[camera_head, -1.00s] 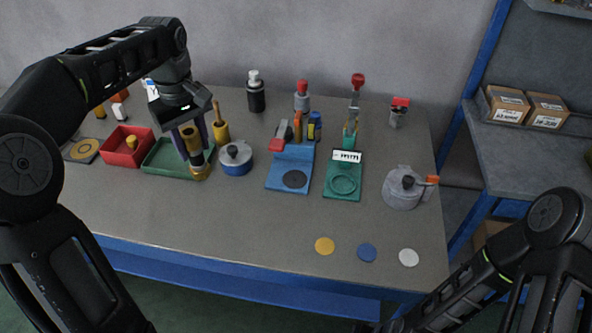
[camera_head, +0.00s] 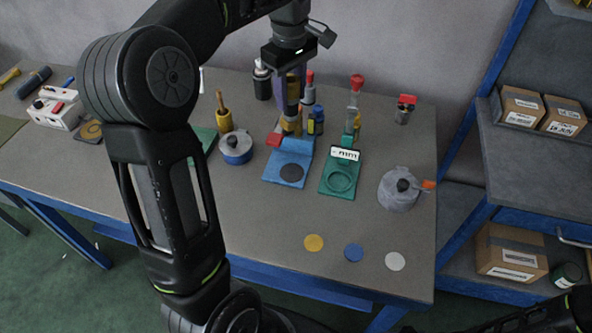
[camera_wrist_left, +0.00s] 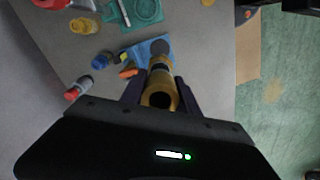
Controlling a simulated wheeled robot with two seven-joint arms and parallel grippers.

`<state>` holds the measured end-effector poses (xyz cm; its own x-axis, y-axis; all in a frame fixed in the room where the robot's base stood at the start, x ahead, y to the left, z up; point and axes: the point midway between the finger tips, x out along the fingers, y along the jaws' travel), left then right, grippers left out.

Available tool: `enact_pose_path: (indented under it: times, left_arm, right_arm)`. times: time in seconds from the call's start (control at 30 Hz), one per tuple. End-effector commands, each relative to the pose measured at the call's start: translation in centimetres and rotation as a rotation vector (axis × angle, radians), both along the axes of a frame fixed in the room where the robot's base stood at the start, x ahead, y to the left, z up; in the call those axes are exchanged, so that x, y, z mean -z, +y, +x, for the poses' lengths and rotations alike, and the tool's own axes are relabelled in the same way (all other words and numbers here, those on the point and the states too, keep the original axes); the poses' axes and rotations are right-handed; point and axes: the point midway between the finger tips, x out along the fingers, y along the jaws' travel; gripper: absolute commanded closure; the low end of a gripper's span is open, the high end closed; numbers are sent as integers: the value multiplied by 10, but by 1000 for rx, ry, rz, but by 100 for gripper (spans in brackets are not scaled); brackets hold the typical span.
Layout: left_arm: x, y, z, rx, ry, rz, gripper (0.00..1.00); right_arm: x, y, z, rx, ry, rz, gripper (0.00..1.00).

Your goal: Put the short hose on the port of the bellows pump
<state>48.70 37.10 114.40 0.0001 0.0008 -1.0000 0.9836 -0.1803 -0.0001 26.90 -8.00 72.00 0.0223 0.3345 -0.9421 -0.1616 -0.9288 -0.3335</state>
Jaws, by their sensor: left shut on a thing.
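My left gripper (camera_head: 291,104) is shut on a tan-brown hollow tube, which appears to be the short hose (camera_head: 293,92). It holds the tube upright over the back of the blue stand. In the left wrist view the tube (camera_wrist_left: 160,74) sits between the fingers with its dark open end toward the camera. A grey round body with a black knob and an orange-tipped side spout (camera_head: 398,189) stands at the table's right; it may be the bellows pump, but I cannot be sure. My right gripper is out of view.
A blue stand (camera_head: 273,167) with a black disc and a green stand (camera_head: 330,188) are mid-table. A blue pot (camera_head: 236,148) and yellow holder (camera_head: 224,120) stand left. Bottles and red-topped items line the back. Three flat discs lie in front; table between is clear.

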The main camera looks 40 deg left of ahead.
Motion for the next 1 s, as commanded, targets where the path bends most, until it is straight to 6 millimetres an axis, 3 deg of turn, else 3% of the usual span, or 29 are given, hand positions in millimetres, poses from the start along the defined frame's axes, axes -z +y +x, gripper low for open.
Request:
enact_pose_path:
  times: [0.17,0.47,0.73,1.0]
  left_arm:
    - [11,0,0,1,0,0,100]
    - [76,0,0,1,0,1,100]
    - [124,0,0,2,2,-1,100]
    - [135,0,0,2,-1,1,100]
  right_arm:
    - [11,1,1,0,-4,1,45]
    - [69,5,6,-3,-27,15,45]
    - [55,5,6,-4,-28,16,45]
    - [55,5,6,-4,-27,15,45]
